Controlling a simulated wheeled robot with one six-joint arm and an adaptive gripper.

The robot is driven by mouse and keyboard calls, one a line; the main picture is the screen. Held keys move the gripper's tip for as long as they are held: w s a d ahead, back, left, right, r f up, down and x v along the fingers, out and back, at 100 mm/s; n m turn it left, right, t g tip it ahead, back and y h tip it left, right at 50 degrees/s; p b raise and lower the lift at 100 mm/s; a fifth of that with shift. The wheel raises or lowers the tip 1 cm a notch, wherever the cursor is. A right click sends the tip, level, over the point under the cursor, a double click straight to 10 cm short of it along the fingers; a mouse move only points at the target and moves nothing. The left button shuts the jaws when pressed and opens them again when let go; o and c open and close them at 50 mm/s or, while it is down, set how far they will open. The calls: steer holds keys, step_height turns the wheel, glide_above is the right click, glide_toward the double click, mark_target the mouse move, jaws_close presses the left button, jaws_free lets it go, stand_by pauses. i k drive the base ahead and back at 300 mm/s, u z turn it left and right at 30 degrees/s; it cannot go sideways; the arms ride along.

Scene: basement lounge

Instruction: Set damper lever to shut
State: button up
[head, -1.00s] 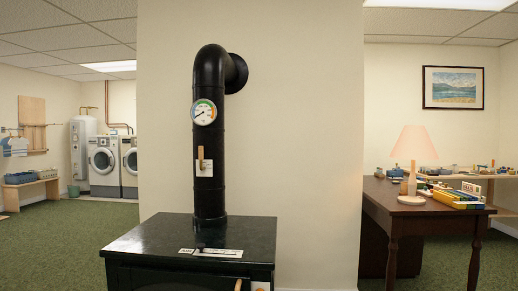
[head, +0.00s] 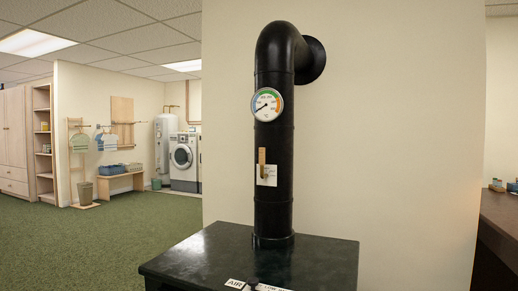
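The damper lever (head: 262,160) is a small wooden handle on the front of the black stovepipe (head: 273,205). It points straight up above a white plate (head: 266,176) whose markings are too small to read. A round dial gauge (head: 266,104) with coloured bands sits on the pipe above the lever. The pipe rises from the black stove top (head: 210,254), then bends back into the wall. My gripper is not in view.
A label reading AIR (head: 235,284) and a small dark knob (head: 253,284) are at the stove's front edge. A dark desk (head: 500,222) stands at the right edge. Open green carpet (head: 110,235) lies to the left. A washer (head: 184,163) and a bench (head: 121,181) are far behind.

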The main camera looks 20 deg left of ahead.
mark_target(261, 151)
steer(key=u, duration=0.75)
steer(key=i, duration=0.9)
steer(key=u, duration=1.05)
